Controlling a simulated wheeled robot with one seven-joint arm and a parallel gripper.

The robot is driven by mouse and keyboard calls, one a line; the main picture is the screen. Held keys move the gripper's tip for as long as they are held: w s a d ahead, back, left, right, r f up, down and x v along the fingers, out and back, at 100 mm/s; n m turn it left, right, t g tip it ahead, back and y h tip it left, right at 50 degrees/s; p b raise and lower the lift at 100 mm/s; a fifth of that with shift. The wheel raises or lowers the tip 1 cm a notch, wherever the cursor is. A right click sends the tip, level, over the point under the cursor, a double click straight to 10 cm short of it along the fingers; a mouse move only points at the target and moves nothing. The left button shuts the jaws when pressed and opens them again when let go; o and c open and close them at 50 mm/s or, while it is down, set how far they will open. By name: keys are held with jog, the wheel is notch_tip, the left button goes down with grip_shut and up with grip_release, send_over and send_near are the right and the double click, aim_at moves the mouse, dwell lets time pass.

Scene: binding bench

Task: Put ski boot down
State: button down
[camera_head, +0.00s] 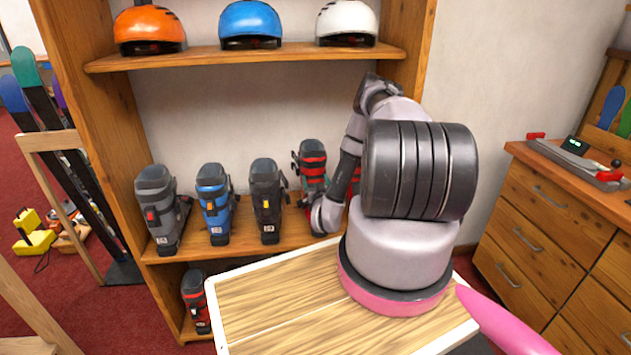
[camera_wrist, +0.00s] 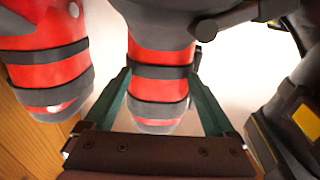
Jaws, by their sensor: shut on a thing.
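My gripper (camera_wrist: 162,100) is shut on a red ski boot with dark straps (camera_wrist: 160,90), its teal fingers on either side of it. In the head view the held red boot (camera_head: 312,160) is at the middle shelf (camera_head: 220,250), right of a dark boot with a yellow buckle (camera_head: 267,195). Its top stands higher than the boots to its left.
A grey boot (camera_head: 160,205) and a blue boot (camera_head: 214,200) stand further left. Another red boot (camera_head: 196,300) is on the lower shelf. Orange, blue and white helmets (camera_head: 250,22) sit above. A wooden drawer unit (camera_head: 545,235) stands at the right, skis (camera_head: 60,125) at the left.

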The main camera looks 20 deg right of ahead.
jog(key=shift+f, duration=0.3)
grip_release()
jog(key=shift+f, duration=0.15)
jog(key=v, duration=1)
jog(key=shift+s, duration=0.4)
jog(key=shift+s+a, duration=0.1)
jog(key=shift+a, duration=0.05)
